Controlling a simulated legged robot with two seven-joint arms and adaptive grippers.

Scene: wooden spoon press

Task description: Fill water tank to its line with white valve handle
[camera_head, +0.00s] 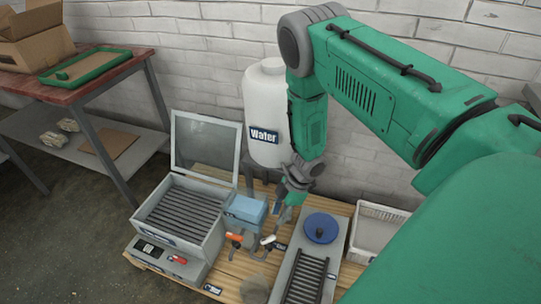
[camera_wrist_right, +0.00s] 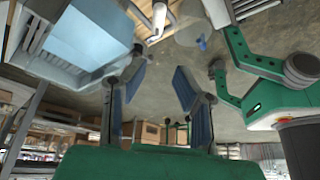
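The white jug with a "Water" label (camera_head: 265,105) stands against the wall. A light-blue tank (camera_head: 246,209) stands in front of it; the wrist view shows it at upper left (camera_wrist_right: 75,40). A white valve handle (camera_head: 268,240) is in front of the tank, right of an orange-red handle (camera_head: 235,238). The white handle also shows at the top of the wrist view (camera_wrist_right: 158,20). My right gripper (camera_head: 280,217) is just above and behind the white handle, pointing down. In the wrist view its blue-padded fingers (camera_wrist_right: 157,90) are apart and empty. The tank's line and water level are not discernible.
A grey box with a raised clear lid (camera_head: 182,218) stands left of the tank. A grey plate with a blue round knob (camera_head: 320,228) and a dark grille is at right. A white basket (camera_head: 373,232) is beyond it. The wooden table (camera_head: 238,277) has little bare room.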

